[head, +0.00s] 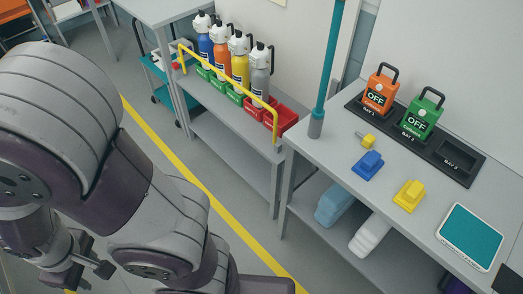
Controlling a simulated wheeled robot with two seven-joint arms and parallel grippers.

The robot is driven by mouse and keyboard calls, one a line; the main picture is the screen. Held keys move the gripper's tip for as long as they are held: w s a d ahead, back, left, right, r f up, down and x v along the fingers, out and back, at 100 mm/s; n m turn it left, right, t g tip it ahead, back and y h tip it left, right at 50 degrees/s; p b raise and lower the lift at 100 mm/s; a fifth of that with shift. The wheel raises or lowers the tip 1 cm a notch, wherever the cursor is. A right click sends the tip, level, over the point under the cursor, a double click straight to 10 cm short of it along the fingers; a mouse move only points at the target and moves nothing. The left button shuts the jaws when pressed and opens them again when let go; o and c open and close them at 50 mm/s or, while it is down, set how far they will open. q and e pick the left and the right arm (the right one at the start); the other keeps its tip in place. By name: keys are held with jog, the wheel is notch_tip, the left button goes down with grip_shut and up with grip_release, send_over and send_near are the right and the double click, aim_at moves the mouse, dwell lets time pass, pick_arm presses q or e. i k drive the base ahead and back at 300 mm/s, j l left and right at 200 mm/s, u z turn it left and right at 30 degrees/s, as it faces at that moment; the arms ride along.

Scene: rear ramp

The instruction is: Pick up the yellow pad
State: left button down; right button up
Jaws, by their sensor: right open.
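The yellow pad (409,195) is a blocky yellow piece with a raised top, lying on the grey worktop (330,165) at the right. Nothing touches it, and no gripper is near it. My right gripper (84,264) is at the lower left, partly hidden by my arm and far from the pad. Its jaws are open, and I see nothing between them. My left gripper is not in view.
A blue block (368,165) and a small yellow piece (368,141) lie left of the pad. A teal-faced panel (468,236) lies to its right. Behind is a black bay tray (458,160) with orange and green units. A teal post (327,70) stands at the worktop's left end.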

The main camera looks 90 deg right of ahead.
aim_at(412, 193)
jog(key=z, duration=4.4)
